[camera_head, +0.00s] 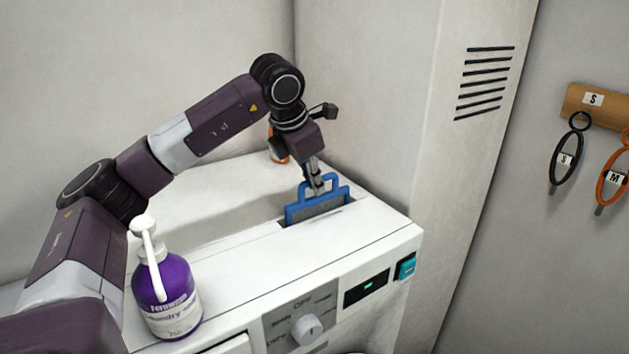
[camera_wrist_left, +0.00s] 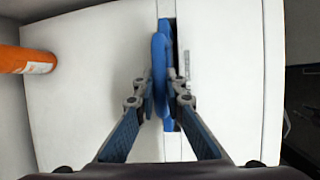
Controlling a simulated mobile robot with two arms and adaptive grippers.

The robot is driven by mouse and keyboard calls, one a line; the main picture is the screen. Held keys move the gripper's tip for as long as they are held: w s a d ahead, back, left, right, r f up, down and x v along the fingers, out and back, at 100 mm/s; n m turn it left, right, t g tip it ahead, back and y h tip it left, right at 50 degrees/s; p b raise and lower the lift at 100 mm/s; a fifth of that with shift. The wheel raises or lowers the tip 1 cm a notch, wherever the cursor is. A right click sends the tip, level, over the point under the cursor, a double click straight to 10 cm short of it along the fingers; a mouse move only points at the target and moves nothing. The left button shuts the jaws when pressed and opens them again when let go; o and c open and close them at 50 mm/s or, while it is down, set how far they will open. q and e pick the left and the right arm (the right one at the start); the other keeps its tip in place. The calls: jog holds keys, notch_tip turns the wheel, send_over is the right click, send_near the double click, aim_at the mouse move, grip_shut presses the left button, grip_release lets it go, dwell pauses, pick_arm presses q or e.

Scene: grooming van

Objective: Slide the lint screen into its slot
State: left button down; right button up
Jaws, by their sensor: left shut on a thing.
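The lint screen has a blue frame (camera_head: 292,214) with a grey mesh and a blue loop handle. It stands upright at the slot in the white machine's top, and its lower edge is hidden at the slot. My left gripper (camera_head: 318,187) is shut on the handle from above. In the left wrist view the fingers (camera_wrist_left: 160,92) close on the blue lint screen (camera_wrist_left: 159,60) from both sides. The dark slot (camera_wrist_left: 175,50) shows beside it there. I cannot tell how deep the screen sits. My right gripper is not in view.
A purple pump bottle (camera_head: 167,290) stands on the front left of the machine top (camera_head: 240,255), near my left arm. An orange container (camera_head: 277,150) stands at the back, partly behind my arm. A tall pale cabinet (camera_head: 390,90) rises close behind the slot. Looped tools (camera_head: 566,155) hang at right.

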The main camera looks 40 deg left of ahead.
pick_arm(q)
jog(key=c, duration=1.9)
grip_release()
jog(key=shift+c, duration=0.2)
jog(key=v, duration=1.2)
jog(key=shift+f, duration=0.1)
